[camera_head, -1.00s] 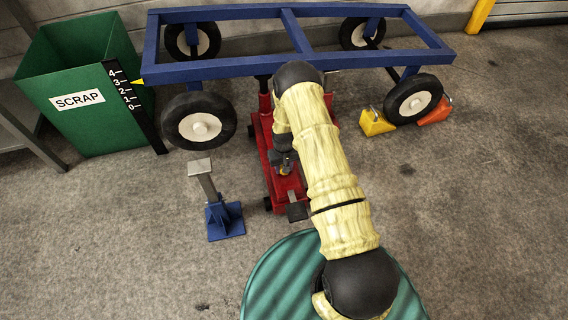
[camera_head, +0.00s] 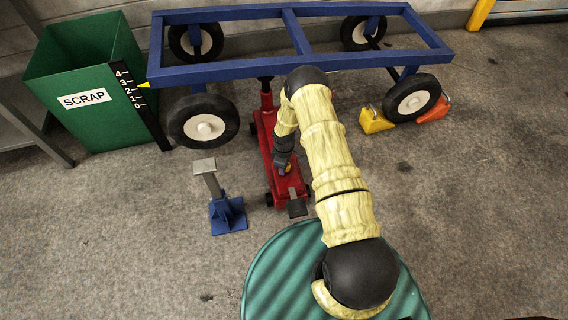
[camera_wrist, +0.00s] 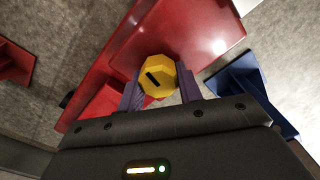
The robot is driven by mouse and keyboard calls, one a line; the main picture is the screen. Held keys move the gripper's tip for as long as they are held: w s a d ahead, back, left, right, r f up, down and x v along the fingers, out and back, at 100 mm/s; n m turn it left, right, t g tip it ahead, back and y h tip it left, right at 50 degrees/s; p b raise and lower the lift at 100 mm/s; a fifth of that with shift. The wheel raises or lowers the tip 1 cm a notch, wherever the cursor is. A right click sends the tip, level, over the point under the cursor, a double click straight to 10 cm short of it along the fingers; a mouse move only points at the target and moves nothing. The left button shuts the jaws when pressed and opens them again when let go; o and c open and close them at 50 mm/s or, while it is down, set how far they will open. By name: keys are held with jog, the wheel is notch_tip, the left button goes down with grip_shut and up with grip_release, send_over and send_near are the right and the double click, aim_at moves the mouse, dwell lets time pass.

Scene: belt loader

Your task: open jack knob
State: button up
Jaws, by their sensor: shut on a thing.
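The jack knob (camera_wrist: 158,76) is a yellow faceted knob with a dark slot mark on its face. In the wrist view it sits between the two fingers of my gripper (camera_wrist: 160,88), which is shut on it. The red jack (camera_head: 284,182) lies on the floor under the front of the blue frame, and the knob is on its near part. In the head view my gripper (camera_head: 285,167) is over the jack, and my arm hides part of the jack and most of the knob.
A blue stand (camera_head: 227,212) is on the floor left of the jack. The blue wheeled frame (camera_head: 240,71) is behind it. Yellow (camera_head: 375,121) and orange (camera_head: 434,109) chocks sit at its right wheel. A green scrap bin (camera_head: 90,117) is at the left.

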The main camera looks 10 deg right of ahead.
jog(key=shift+n, duration=1.1)
jog(key=o, duration=1)
notch_tip(320, 180, up, 17)
jog(key=p, duration=0.6)
jog(key=shift+r+p, duration=0.2)
jog(key=shift+p, duration=0.15)
